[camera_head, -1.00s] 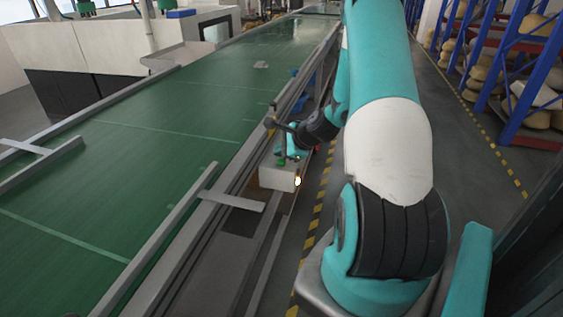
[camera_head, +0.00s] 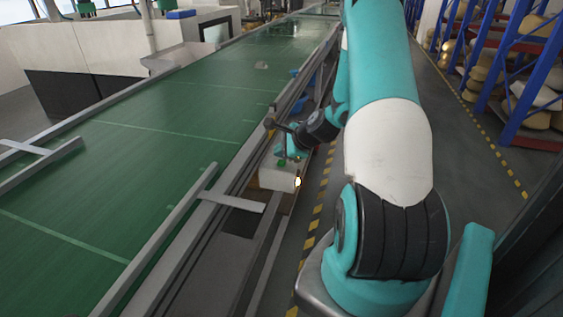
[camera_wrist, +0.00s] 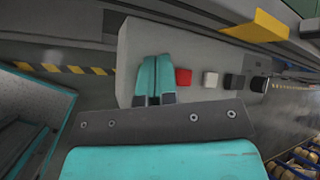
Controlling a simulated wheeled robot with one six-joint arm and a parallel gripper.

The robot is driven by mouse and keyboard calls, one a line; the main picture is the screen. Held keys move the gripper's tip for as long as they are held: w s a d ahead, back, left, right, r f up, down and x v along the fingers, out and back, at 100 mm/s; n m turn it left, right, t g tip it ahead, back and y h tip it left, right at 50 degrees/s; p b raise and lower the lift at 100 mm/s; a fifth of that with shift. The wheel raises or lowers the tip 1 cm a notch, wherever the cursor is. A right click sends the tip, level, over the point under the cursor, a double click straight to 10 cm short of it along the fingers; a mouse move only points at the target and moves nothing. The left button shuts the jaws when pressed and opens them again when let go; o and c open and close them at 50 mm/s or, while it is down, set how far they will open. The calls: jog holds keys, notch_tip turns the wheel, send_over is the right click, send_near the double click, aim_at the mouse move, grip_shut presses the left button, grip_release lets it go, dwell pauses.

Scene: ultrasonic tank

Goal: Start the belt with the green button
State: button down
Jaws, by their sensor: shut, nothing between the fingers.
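The pale grey control box (camera_head: 278,178) stands beside the belt's right-hand rail. A small green spot, likely the green button (camera_head: 281,163), shows on its top in the head view, close to my gripper (camera_head: 289,156). In the wrist view my gripper (camera_wrist: 155,82) has its teal fingers together and empty over the box top (camera_wrist: 133,55). A red button (camera_wrist: 183,77), a white button (camera_wrist: 210,79) and black knobs (camera_wrist: 234,81) sit in a row to the right of the fingers. No green button shows in the wrist view; the fingers may hide it. I cannot tell whether they touch it.
The green belt (camera_head: 150,150) runs along the left, with a metal rail and a crossbar (camera_head: 235,202) near the box. Floor with yellow-black striping (camera_head: 317,222) lies to the right. Blue racks (camera_head: 535,75) with round goods stand at the far right.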

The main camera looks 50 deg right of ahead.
jog(key=shift+f, duration=0.15)
dwell(0.5)
jog(key=shift+f, duration=0.25)
